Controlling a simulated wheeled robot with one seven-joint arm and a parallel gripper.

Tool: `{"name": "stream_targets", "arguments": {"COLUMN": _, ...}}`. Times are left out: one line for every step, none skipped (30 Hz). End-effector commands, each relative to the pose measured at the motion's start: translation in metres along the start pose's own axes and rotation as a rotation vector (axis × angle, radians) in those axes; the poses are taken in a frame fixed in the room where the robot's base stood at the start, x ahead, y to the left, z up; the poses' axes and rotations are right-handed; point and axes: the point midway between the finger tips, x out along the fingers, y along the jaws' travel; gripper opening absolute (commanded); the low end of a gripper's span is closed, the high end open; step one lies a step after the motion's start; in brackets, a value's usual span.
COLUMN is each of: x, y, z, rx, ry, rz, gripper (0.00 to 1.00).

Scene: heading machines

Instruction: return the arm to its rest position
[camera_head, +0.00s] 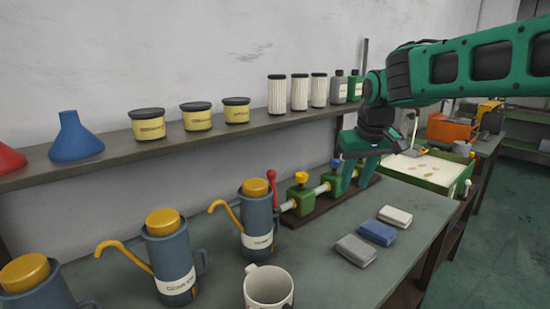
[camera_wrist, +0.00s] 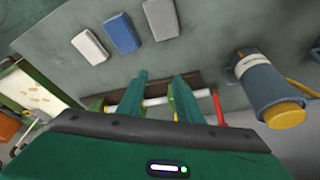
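My green arm reaches in from the right in the head view. My gripper (camera_head: 356,174) points down over the back of the workbench, near the valve assembly (camera_head: 310,193) with its green bodies, white pipe and yellow and blue knobs. In the wrist view the two green fingers of my gripper (camera_wrist: 160,88) stand apart with a gap between them, and nothing is held. The valve assembly also shows in the wrist view (camera_wrist: 155,102), behind the fingers. I cannot tell whether the fingers touch it.
Blue oil cans, such as the nearer one (camera_head: 168,257), and a white mug (camera_head: 268,288) stand on the bench (camera_head: 330,284). Grey, blue and white blocks (camera_head: 377,232) lie at right. A wall shelf (camera_head: 110,158) carries jars and filters. A cream-topped tray (camera_head: 425,170) stands beyond.

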Motion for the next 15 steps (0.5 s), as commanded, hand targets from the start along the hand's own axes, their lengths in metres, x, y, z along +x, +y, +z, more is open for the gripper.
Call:
{"name": "stream_targets", "arguments": {"x": -0.002, "y": 0.025, "z": 0.025, "rx": 0.052, "ry": -0.022, "rz": 0.018, "gripper": 0.33}}
{"name": "stream_targets", "arguments": {"x": -0.003, "y": 0.037, "z": 0.040, "rx": 0.082, "ry": -0.036, "rz": 0.027, "gripper": 0.33}}
{"name": "stream_targets", "arguments": {"x": -0.004, "y": 0.053, "z": 0.061, "rx": 0.123, "ry": -0.056, "rz": 0.039, "gripper": 0.33}}
{"name": "stream_targets", "arguments": {"x": -0.004, "y": 0.065, "z": 0.077, "rx": 0.153, "ry": -0.072, "rz": 0.047, "gripper": 0.33}}
{"name": "stream_targets", "arguments": {"x": -0.005, "y": 0.075, "z": 0.094, "rx": 0.184, "ry": -0.087, "rz": 0.054, "gripper": 0.33}}
{"name": "stream_targets", "arguments": {"x": -0.006, "y": 0.089, "z": 0.117, "rx": 0.228, "ry": -0.106, "rz": 0.064, "gripper": 0.33}}
{"name": "stream_targets", "arguments": {"x": -0.006, "y": 0.097, "z": 0.134, "rx": 0.259, "ry": -0.121, "rz": 0.070, "gripper": 0.33}}
{"name": "stream_targets", "arguments": {"x": -0.006, "y": 0.105, "z": 0.152, "rx": 0.291, "ry": -0.137, "rz": 0.075, "gripper": 0.33}}
{"name": "stream_targets", "arguments": {"x": -0.007, "y": 0.115, "z": 0.176, "rx": 0.335, "ry": -0.157, "rz": 0.081, "gripper": 0.33}}
{"name": "stream_targets", "arguments": {"x": -0.007, "y": 0.121, "z": 0.195, "rx": 0.368, "ry": -0.172, "rz": 0.085, "gripper": 0.33}}
{"name": "stream_targets", "arguments": {"x": -0.008, "y": 0.127, "z": 0.214, "rx": 0.402, "ry": -0.187, "rz": 0.088, "gripper": 0.33}}
{"name": "stream_targets", "arguments": {"x": -0.008, "y": 0.132, "z": 0.239, "rx": 0.448, "ry": -0.207, "rz": 0.092, "gripper": 0.33}}
{"name": "stream_targets", "arguments": {"x": -0.008, "y": 0.135, "z": 0.258, "rx": 0.481, "ry": -0.222, "rz": 0.093, "gripper": 0.33}}
{"name": "stream_targets", "arguments": {"x": -0.007, "y": 0.137, "z": 0.277, "rx": 0.513, "ry": -0.237, "rz": 0.094, "gripper": 0.33}}
{"name": "stream_targets", "arguments": {"x": -0.007, "y": 0.139, "z": 0.300, "rx": 0.554, "ry": -0.255, "rz": 0.093, "gripper": 0.33}}
